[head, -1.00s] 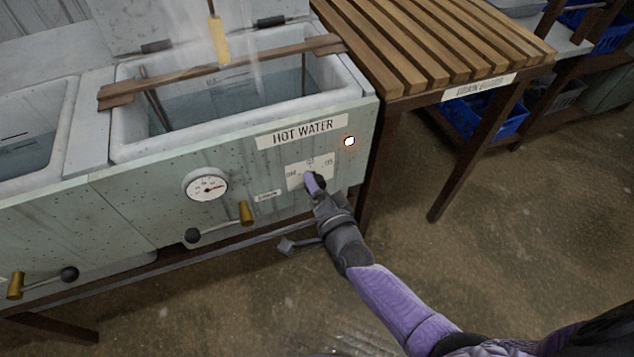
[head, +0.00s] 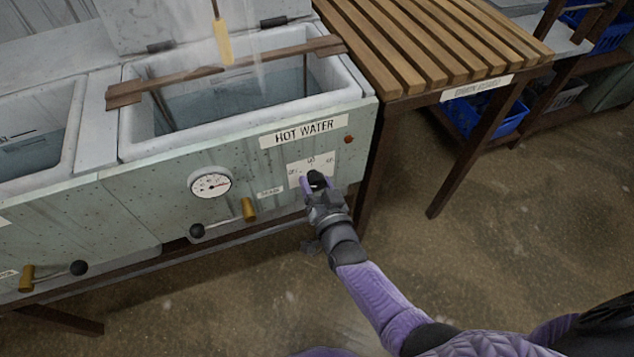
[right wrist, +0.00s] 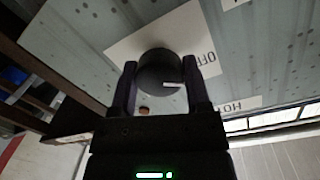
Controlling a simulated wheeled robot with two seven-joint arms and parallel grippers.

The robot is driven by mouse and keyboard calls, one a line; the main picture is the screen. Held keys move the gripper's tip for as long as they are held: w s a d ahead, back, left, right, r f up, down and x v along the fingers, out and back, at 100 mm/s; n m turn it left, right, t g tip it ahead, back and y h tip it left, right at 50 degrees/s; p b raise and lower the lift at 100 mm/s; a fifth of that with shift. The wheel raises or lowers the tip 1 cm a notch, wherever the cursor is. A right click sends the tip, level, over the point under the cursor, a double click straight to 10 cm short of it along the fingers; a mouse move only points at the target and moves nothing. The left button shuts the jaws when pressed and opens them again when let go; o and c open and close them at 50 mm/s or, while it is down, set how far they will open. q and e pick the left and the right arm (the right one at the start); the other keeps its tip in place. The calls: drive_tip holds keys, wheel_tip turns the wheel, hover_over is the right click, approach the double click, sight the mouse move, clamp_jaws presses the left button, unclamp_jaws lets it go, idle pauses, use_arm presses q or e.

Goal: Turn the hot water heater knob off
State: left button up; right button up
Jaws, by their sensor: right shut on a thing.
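The black heater knob (head: 317,178) is on a white dial plate (head: 297,170) on the tank front, under the HOT WATER label (head: 298,133). My right gripper (head: 318,185) is shut on the knob. In the right wrist view the round knob (right wrist: 158,74) sits between the two fingers (right wrist: 159,80). Its white mark points right, on the side where the plate reads OFF. The round indicator light (head: 349,139) right of the label is dark red and unlit. My left gripper is not in view.
A pressure-type gauge (head: 210,184) and a drain lever with a brass end (head: 248,209) are left of the knob. A slatted wooden drain board (head: 430,45) stands on the right. The floor in front is clear.

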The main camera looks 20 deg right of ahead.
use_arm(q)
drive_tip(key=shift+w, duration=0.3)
use_arm(e)
drive_tip(key=shift+f, duration=0.15)
drive_tip(key=shift+n, duration=0.3)
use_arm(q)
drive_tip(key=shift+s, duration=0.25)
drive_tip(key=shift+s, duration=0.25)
use_arm(e)
drive_tip(key=o, duration=1.3)
drive_tip(key=shift+s+r, duration=0.2)
drive_tip(key=shift+s, duration=0.1)
use_arm(q)
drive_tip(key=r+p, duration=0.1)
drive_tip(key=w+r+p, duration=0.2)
drive_tip(key=p, duration=0.1)
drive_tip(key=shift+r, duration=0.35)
use_arm(e)
drive_tip(key=s, duration=0.9)
drive_tip(key=shift+s+r, duration=0.15)
drive_tip(key=shift+r, duration=0.05)
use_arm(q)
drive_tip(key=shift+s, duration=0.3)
